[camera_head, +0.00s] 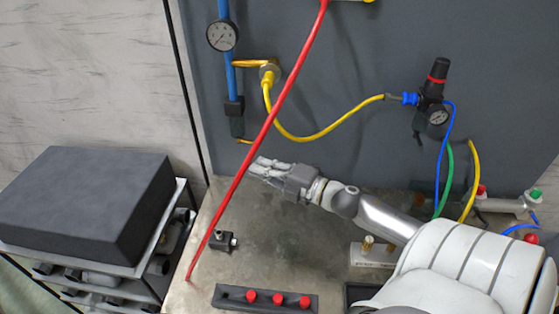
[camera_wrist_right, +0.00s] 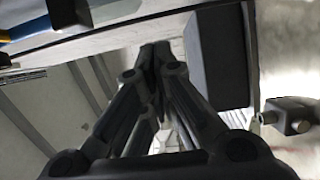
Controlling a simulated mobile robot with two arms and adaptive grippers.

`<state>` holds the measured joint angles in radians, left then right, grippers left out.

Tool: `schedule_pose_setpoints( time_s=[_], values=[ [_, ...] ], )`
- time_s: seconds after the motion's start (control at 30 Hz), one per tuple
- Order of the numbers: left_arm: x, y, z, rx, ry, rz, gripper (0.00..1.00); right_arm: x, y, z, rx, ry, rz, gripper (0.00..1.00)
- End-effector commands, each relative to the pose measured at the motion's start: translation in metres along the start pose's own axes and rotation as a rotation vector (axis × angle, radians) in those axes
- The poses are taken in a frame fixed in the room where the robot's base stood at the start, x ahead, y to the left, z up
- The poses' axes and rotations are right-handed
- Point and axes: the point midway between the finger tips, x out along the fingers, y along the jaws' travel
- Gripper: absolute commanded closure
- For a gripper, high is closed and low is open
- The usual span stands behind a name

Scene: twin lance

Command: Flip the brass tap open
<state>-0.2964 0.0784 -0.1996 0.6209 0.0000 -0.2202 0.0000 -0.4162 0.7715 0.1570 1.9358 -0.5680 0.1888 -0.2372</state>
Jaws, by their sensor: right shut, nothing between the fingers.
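A brass fitting (camera_head: 269,70) sits on the grey wall panel, with an orange-yellow bar (camera_head: 247,63) running from it to the blue vertical pipe (camera_head: 224,10). A small yellow-brass piece (camera_head: 243,141) shows at the pipe's lower end; I cannot tell which of these is the tap's lever. My right gripper (camera_head: 256,168) is shut and empty, low in front of the panel, just below that small piece and apart from the upper fitting. Its closed fingers (camera_wrist_right: 155,56) fill the middle of the right wrist view. My left gripper is not in view.
A long red line (camera_head: 283,96) slants past my right fingertips down to the bench. A yellow hose (camera_head: 310,137) hangs from the brass fitting to a black regulator (camera_head: 431,90). A small black block (camera_head: 222,242) and a strip with red knobs (camera_head: 230,294) are on the bench.

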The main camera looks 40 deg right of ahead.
Motion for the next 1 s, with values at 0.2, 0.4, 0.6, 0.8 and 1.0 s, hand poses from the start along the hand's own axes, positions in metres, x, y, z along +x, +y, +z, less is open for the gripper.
schedule_pose_setpoints(
  time_s=[0.2,0.4,0.6,0.8,1.0],
  values=[
    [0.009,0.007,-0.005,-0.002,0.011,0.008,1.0,-0.029,-0.002,-0.002,0.002,0.001,-0.002,1.0],
    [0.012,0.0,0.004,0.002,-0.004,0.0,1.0,-0.045,-0.001,-0.003,0.002,0.001,0.0,1.0],
    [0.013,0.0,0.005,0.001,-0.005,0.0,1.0,-0.05,0.0,-0.003,0.0,0.001,0.001,1.0],
    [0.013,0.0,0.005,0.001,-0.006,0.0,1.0,-0.05,0.0,-0.003,0.0,0.001,0.001,1.0],
    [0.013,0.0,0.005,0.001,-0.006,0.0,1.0,-0.05,0.0,-0.003,0.0,0.001,0.001,1.0]
  ],
)
